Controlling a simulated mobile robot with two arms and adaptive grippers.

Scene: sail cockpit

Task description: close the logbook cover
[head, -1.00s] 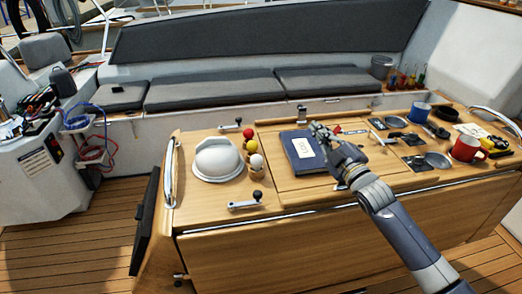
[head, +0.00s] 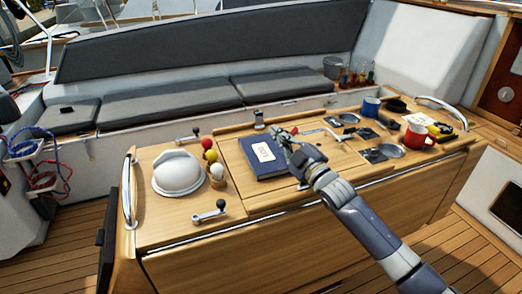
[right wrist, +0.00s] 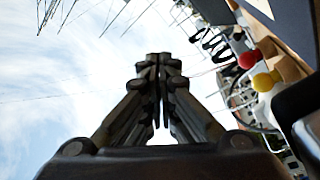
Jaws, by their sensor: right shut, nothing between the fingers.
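The logbook (head: 258,162) lies on the wooden cockpit table, a dark blue book with a white label facing up. Its cover looks shut, lying flat. My right gripper (head: 281,138) is at the right edge of the logbook, close over it; I cannot tell whether it touches. In the right wrist view my right gripper (right wrist: 158,100) has its fingers together with nothing between them. Part of the logbook's right side is hidden behind the gripper. My left gripper is not in view.
Left of the logbook stand a white dome (head: 180,174), red (head: 207,144), yellow and white balls, and a winch handle (head: 209,212). To the right are a red mug (head: 416,137), a blue mug (head: 371,106) and dark plates. A steel rail (head: 129,190) edges the table's left end.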

